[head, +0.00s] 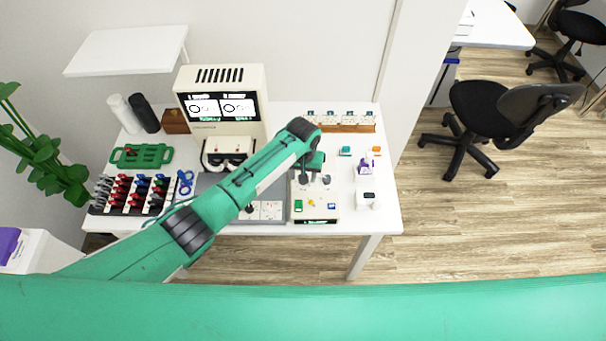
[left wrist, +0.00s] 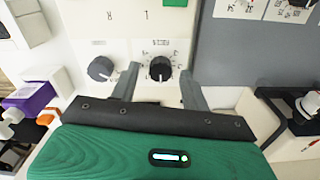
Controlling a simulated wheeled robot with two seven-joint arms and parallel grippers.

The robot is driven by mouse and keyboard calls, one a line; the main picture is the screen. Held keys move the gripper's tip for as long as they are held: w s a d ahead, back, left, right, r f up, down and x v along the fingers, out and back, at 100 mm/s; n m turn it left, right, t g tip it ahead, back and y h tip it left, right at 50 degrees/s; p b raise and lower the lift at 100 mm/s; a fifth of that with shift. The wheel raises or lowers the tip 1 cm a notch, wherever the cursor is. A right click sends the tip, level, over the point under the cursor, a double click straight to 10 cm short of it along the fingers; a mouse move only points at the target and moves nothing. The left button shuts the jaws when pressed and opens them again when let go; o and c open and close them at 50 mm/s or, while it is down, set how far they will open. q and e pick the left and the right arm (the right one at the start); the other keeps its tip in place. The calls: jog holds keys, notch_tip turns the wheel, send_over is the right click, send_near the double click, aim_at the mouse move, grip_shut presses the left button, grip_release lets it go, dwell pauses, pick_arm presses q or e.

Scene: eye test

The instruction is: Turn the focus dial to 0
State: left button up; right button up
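A cream control box (head: 317,204) stands on the table under my left gripper (head: 305,177). In the left wrist view it has two dark round dials side by side. One dial (left wrist: 160,68) has a printed scale around it and sits between the two fingertips of my left gripper (left wrist: 160,83). The fingers are open, one on each side of this dial, with a visible gap to it. The other dial (left wrist: 101,69) is outside the fingers, to the left. My right gripper is not in view.
A cream monitor unit (head: 222,100) with two screens stands behind. A grey panel (head: 275,218) lies left of the box. A purple-and-white bottle (head: 366,165) and small blocks stand to its right. A rack of colored pieces (head: 130,194) is at the left.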

pick_arm(q)
jog(key=shift+s, duration=0.1)
notch_tip(320, 180, up, 14)
jog(key=b, duration=0.3)
jog(key=shift+f, duration=0.15)
dwell(0.6)
